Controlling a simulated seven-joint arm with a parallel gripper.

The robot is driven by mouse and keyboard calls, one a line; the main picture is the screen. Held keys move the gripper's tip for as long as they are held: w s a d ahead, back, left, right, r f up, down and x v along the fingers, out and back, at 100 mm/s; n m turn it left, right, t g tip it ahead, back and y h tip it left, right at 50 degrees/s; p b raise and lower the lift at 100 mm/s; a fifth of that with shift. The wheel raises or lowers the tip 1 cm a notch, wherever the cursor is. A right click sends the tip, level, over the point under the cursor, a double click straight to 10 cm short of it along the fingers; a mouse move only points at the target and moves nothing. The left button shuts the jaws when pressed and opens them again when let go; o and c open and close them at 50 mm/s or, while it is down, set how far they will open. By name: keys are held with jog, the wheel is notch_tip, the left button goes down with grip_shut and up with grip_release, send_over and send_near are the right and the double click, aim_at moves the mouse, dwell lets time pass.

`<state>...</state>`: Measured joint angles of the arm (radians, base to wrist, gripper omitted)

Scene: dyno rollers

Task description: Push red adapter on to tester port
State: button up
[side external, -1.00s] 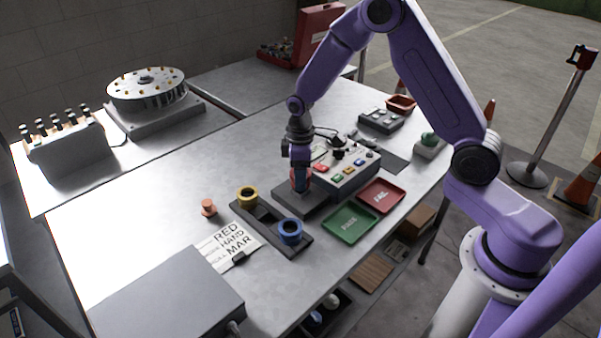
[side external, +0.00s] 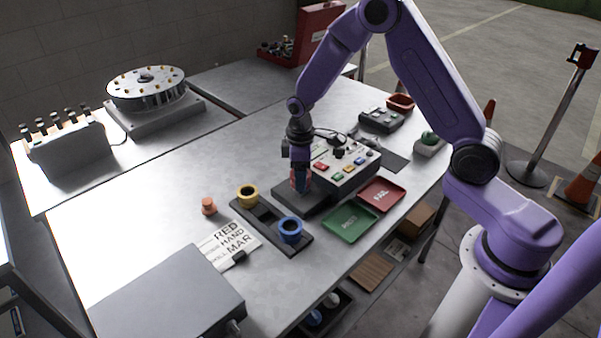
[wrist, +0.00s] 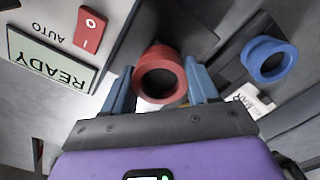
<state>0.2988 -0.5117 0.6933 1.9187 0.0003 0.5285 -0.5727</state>
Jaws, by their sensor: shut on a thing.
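The red adapter (wrist: 160,75) is a short ring-like part held between the two blue fingers of my gripper (wrist: 162,90) in the wrist view. In the side view my gripper (side external: 300,183) points down with the red adapter low between its fingers, over the dark base plate (side external: 318,208) in front of the tester (side external: 345,165). The tester port is not clearly visible; it is hidden by the adapter and gripper. I cannot tell whether the adapter touches it. The tester's display (wrist: 52,62) reads READY in the wrist view.
A dark rack (side external: 268,222) holds a yellow adapter (side external: 247,196) and a blue adapter (side external: 290,230), with an empty place between. A green PASS tray (side external: 350,223) and red FAIL tray (side external: 381,194) lie to the right. A small orange part (side external: 209,206) stands left of the rack.

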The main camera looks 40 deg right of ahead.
jog(key=shift+f, duration=0.35)
jog(key=o, duration=1.2)
jog(key=shift+c, duration=0.2)
jog(key=shift+r, duration=0.1)
notch_tip(320, 180, up, 17)
jog(key=s+a+r+n, duration=0.1)
jog(key=s+a, duration=0.2)
jog(key=s, duration=0.5)
jog(key=s+a+n, duration=0.1)
jog(key=s+a, duration=0.1)
jog(key=s, duration=0.6)
jog(key=s+d, duration=0.1)
jog(key=s, duration=0.7)
jog(key=s+d+f+n, duration=0.1)
jog(key=s+d, duration=0.1)
jog(key=s, duration=0.6)
jog(key=shift+d+f+n, duration=0.2)
jog(key=shift+d+n, duration=0.05)
jog(key=shift+n, duration=0.05)
